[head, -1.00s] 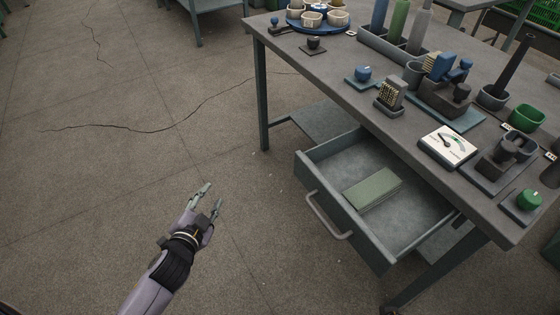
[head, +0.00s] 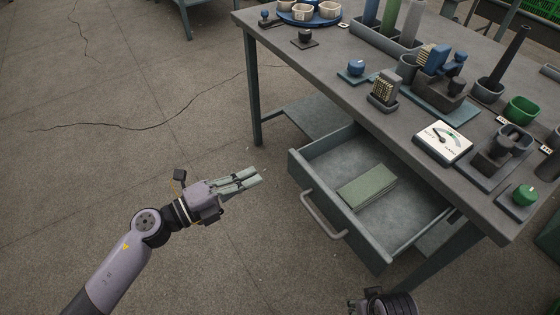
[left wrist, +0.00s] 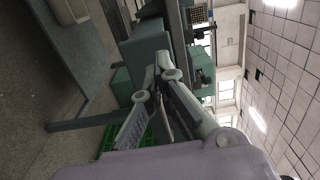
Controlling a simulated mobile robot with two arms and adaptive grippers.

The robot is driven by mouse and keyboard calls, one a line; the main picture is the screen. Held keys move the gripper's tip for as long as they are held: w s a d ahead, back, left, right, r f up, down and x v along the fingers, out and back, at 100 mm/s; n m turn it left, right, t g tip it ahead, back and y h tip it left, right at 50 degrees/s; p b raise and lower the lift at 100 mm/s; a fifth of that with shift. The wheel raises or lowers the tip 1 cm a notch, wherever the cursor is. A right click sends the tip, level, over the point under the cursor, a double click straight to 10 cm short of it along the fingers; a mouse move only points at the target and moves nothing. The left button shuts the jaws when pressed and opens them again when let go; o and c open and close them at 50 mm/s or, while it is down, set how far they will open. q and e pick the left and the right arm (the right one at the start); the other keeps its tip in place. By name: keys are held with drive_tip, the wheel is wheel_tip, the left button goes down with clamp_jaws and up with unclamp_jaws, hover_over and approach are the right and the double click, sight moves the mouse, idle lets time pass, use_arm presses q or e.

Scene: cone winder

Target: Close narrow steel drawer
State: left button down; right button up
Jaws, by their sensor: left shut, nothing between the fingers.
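The narrow steel drawer (head: 347,238) is pulled out under the workbench, with its grey bar handle (head: 325,215) on the front panel facing left. A flat green block (head: 367,187) lies inside the drawer. My left gripper (head: 258,175) is shut and empty, in the air to the left of the drawer front and apart from it, its fingers pointing right. Its fingers also show in the left wrist view (left wrist: 165,75). A dark part at the bottom edge of the head view may belong to my right arm; the right gripper's fingers do not show.
A bench leg (head: 252,90) stands behind the drawer. The floor (head: 130,180) left of the drawer is clear.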

sight(291, 158)
use_arm(q)
drive_tip(key=x, duration=0.7)
drive_tip(key=shift+w+d, duration=0.45)
drive_tip(key=shift+d, duration=0.1)
use_arm(e)
drive_tip(key=shift+w+a+f, duration=0.1)
drive_tip(key=shift+w, duration=0.25)
drive_tip(key=shift+s, duration=0.2)
